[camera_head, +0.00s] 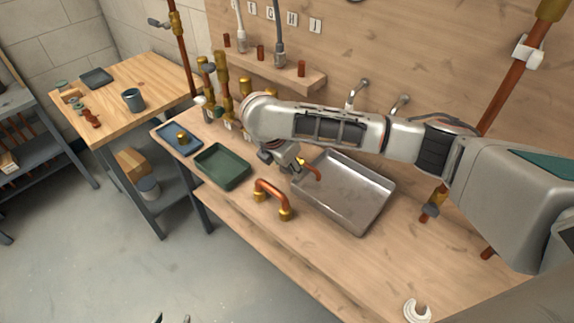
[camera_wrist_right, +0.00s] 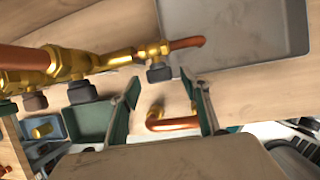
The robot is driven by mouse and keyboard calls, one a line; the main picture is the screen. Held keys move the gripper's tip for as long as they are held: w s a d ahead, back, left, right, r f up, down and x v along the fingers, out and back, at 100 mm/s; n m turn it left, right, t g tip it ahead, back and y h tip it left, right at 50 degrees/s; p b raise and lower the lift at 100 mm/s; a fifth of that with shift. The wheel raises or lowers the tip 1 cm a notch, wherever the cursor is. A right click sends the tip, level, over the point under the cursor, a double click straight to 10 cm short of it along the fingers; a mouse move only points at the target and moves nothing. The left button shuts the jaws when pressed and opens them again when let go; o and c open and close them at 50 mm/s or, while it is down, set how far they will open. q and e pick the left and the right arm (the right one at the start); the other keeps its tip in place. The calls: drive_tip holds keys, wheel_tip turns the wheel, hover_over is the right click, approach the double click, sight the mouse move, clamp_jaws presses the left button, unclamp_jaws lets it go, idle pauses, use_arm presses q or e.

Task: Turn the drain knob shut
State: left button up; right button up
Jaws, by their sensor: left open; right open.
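A brass pipe run (camera_wrist_right: 70,63) ends in a copper spout (camera_wrist_right: 187,43) over the grey metal tray. A dark grey knob (camera_wrist_right: 160,73) hangs from the brass valve just before this spout; I take it for the drain knob. My right gripper (camera_wrist_right: 160,84) is open and empty, with its fingertips on either side of the knob in the right wrist view. I cannot tell any contact. In the head view the right gripper (camera_head: 283,160) points down beside the spout (camera_head: 312,170), and my arm hides most of the valve. Only the tips of my open left gripper (camera_head: 172,319) show at the bottom edge.
The metal tray (camera_head: 362,219) lies on the bench, with a copper U-shaped pipe (camera_head: 270,188) in front of it. A green tray (camera_head: 222,181) and a blue tray (camera_head: 168,146) lie left. More dark knobs (camera_wrist_right: 82,92) hang along the pipe run. The bench's front right is mostly clear.

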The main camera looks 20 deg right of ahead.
drive_tip(key=shift+w+f, duration=0.1)
drive_tip(key=shift+f, duration=0.15)
use_arm(q)
drive_tip(key=shift+w+r, duration=0.1)
drive_tip(key=shift+w, duration=0.05)
use_arm(e)
drive_tip(key=c, duration=1.1)
use_arm(q)
drive_tip(key=shift+w+d+r, duration=0.15)
drive_tip(key=shift+w+d, duration=0.05)
drive_tip(key=shift+d, duration=0.05)
